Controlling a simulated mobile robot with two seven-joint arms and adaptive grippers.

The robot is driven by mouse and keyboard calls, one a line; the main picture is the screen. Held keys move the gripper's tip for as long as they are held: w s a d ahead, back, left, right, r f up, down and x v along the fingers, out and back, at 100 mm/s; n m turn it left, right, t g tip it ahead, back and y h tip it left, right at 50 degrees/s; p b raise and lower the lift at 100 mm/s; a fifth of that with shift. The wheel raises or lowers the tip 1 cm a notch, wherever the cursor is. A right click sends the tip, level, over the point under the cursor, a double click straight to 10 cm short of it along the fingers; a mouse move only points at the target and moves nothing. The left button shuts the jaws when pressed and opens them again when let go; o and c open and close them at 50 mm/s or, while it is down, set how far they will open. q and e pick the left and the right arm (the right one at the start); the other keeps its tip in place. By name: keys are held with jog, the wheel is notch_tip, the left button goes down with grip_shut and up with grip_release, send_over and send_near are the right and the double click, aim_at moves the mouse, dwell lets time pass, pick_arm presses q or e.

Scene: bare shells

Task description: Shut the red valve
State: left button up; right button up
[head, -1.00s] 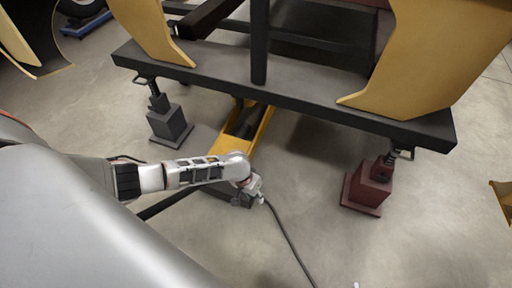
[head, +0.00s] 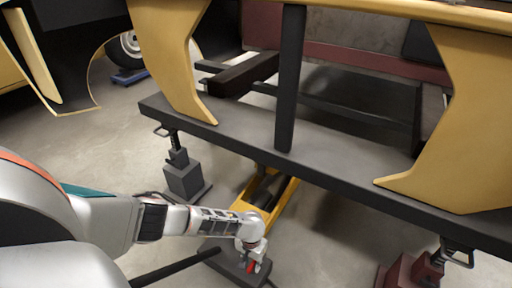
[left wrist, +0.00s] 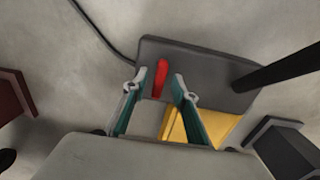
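The red valve is a short red handle (left wrist: 160,78) standing on a dark grey base plate (left wrist: 205,72). In the left wrist view it lies between and just beyond the tips of my left gripper (left wrist: 155,90). The two teal-and-grey fingers are spread apart with a gap between them, and nothing is clearly held. In the head view my left gripper (head: 255,257) points down over the dark base of the yellow jack (head: 283,192), with a bit of red (head: 250,267) beside it. Contact with the handle cannot be told. My right gripper is not in view.
A heavy dark beam (head: 330,165) with tan uprights spans above the yellow jack. A grey stand (head: 184,178) and a dark red stand (head: 408,272) support it. A dark bar (left wrist: 280,66) rises from the base. A cable (left wrist: 100,32) runs across the floor.

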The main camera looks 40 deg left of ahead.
pick_arm(q)
jog(key=shift+f, duration=0.35)
jog(key=shift+w+r, duration=0.1)
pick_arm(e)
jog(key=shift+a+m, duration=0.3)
pick_arm(q)
grip_shut()
